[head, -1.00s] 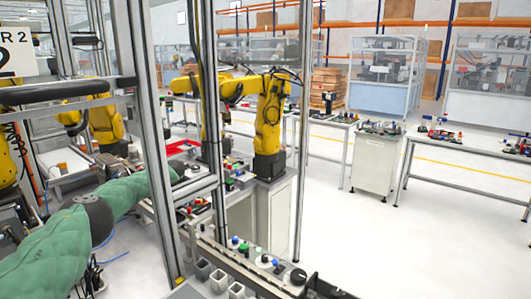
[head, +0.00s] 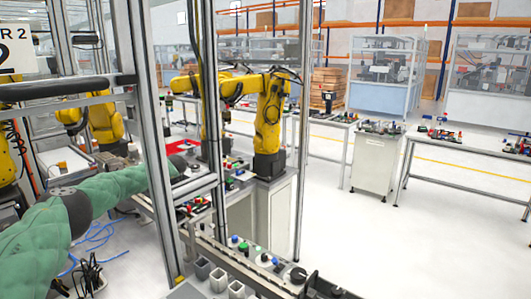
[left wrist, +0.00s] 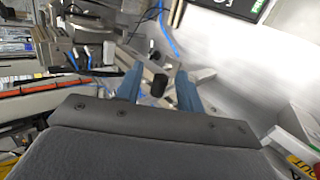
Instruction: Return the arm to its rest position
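My left arm, in a green padded cover, comes in from the left of the head view and reaches behind a metal post of the cell frame. Its gripper end is hidden there. In the left wrist view my left gripper (left wrist: 159,92) shows two blue fingers set apart, so it is open. A small dark piece (left wrist: 159,86) appears between the fingers; I cannot tell how far beyond them it lies. Nothing is clearly held. My right arm and right gripper are not in view.
The upright metal post (head: 157,130) stands close to my left forearm. A control panel with buttons (head: 262,258) runs along the front. A yellow robot arm (head: 268,115) stands on a cabinet behind the frame. Blue cables (head: 98,236) lie on the floor below my arm. Open floor lies right.

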